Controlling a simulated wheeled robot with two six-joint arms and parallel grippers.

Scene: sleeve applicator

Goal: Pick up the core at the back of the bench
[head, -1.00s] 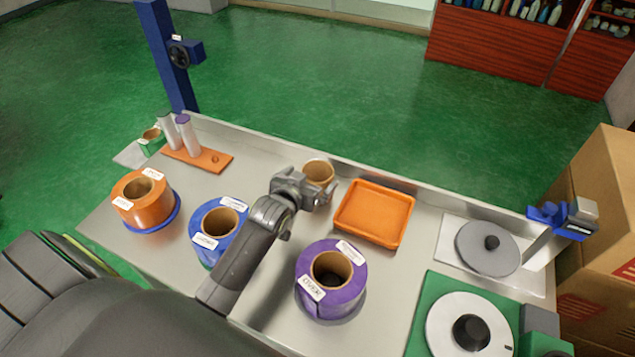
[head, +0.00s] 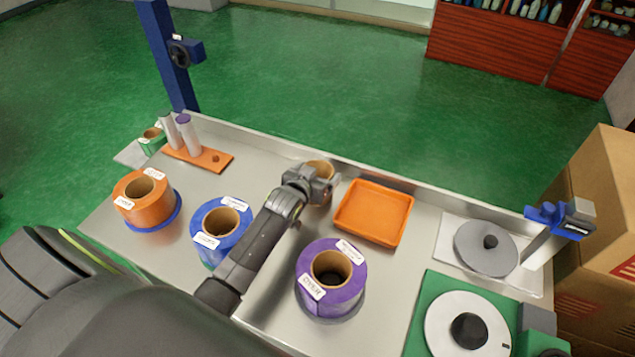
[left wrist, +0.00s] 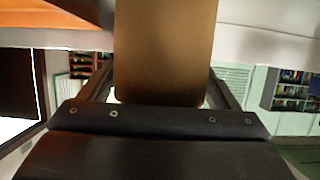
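The core (head: 319,168) is a plain brown cardboard tube standing at the back edge of the bench (head: 270,290), just left of the orange tray. My left gripper (head: 326,187) is at the core, with its fingers around the near part of the tube. In the left wrist view the core (left wrist: 166,50) fills the space between the two fingers, one along each side. The fingers lie very close to its sides; whether they press on it cannot be told. My right gripper is not in view.
Left of my arm stand a blue roll (head: 222,222) and an orange roll (head: 142,200); a purple roll (head: 331,280) stands to its right. An orange tray (head: 374,212) is close right of the core. Farther right are a grey disc (head: 485,248) and a green-based turntable (head: 468,328).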

